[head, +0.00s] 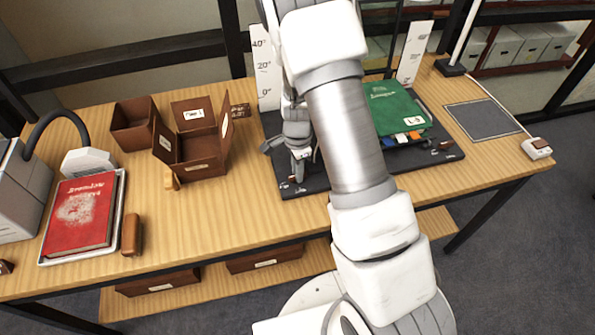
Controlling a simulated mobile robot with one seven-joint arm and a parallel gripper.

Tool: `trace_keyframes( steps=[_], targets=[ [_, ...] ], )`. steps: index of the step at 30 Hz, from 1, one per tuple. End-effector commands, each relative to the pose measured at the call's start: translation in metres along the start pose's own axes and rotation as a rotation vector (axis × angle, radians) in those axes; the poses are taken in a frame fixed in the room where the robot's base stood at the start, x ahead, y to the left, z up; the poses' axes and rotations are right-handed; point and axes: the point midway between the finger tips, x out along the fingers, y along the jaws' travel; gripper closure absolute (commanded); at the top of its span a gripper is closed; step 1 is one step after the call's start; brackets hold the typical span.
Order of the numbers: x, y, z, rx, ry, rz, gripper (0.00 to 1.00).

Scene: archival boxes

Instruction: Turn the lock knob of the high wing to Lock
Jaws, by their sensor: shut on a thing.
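A dark book cradle (321,178) stands on the wooden table, with a green book (397,108) lying tilted on its right part. My gripper (298,174) is at the cradle's front left corner, pointing down, with its fingers closed on a lock knob that they mostly hide. Small white marks show on the base beside the fingers, too small to read. A second, brown lock knob (444,146) is at the cradle's front right. My arm covers the middle of the cradle and most of the left wing, so I cannot tell the wing heights.
White angle scales stand behind the cradle at left (264,68) and right (414,53). Brown boxes (200,160) stand to the left. A red book (80,212) lies on a tray at far left. A grey mat (483,120) lies at right.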

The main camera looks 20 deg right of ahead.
Motion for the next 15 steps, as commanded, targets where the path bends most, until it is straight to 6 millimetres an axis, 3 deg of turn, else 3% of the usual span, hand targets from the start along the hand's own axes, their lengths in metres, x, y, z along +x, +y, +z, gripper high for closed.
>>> trace_keyframes(
  steps=[15],
  targets=[
    [0.0016,-0.0004,-0.0003,-0.474,0.000,-0.002,1.00]
  ],
)
